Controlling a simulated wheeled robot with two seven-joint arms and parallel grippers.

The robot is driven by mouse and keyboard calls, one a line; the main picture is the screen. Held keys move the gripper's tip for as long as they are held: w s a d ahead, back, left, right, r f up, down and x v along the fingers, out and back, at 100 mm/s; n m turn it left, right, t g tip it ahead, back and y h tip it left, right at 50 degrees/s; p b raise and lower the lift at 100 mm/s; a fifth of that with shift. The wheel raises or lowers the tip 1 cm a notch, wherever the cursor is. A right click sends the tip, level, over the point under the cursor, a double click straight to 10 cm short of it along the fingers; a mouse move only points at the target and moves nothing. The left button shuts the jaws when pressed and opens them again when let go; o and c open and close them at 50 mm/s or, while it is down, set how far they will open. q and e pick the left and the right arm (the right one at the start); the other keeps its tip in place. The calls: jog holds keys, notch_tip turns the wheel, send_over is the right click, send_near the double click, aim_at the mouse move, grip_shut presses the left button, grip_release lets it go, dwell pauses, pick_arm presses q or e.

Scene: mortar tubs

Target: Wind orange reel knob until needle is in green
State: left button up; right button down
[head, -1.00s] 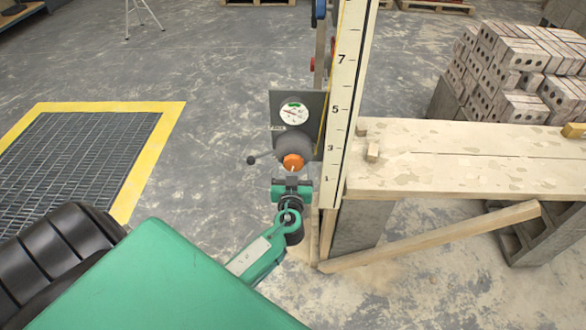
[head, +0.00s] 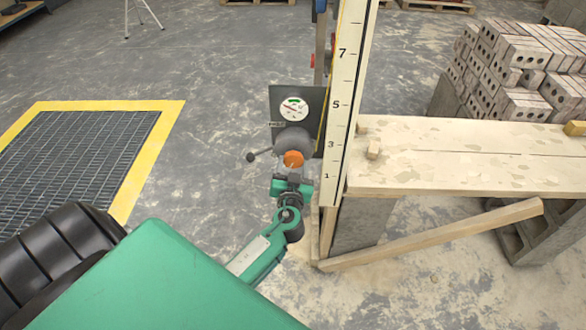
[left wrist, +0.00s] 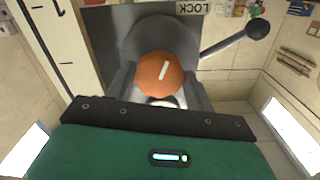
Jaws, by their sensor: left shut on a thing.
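The orange reel knob (head: 293,159) sits on a grey round housing (head: 292,140) beside the tall scale board. In the left wrist view the knob (left wrist: 160,74) shows a white mark tilted right of upright. My left gripper (head: 292,170) comes at it from the front, and in the left wrist view its fingers (left wrist: 162,88) are shut on the knob's sides. The white dial (head: 294,109) above has a green band at its top. Its thin needle seems to point up and left, short of the green, though it is small. My right gripper is in neither view.
A lock lever with a dark ball end (head: 250,157) sticks out left of the housing; it also shows in the left wrist view (left wrist: 258,28). The numbered scale board (head: 341,110) and plank bench (head: 450,165) stand close on the right.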

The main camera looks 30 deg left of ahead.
pick_arm(q)
jog(key=m+b, duration=0.1)
jog(key=m, duration=0.1)
jog(key=shift+m, duration=0.4)
jog(key=m, duration=0.2)
jog(key=shift+m, duration=0.3)
jog(key=m, duration=0.3)
jog(key=shift+a+r+m, duration=0.1)
jog(key=shift+m, duration=0.2)
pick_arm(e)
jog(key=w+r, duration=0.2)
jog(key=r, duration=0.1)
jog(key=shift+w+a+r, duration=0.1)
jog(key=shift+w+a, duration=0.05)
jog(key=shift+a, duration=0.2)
pick_arm(q)
jog(key=shift+m, duration=0.3)
jog(key=o, duration=1)
jog(key=shift+s, duration=0.15)
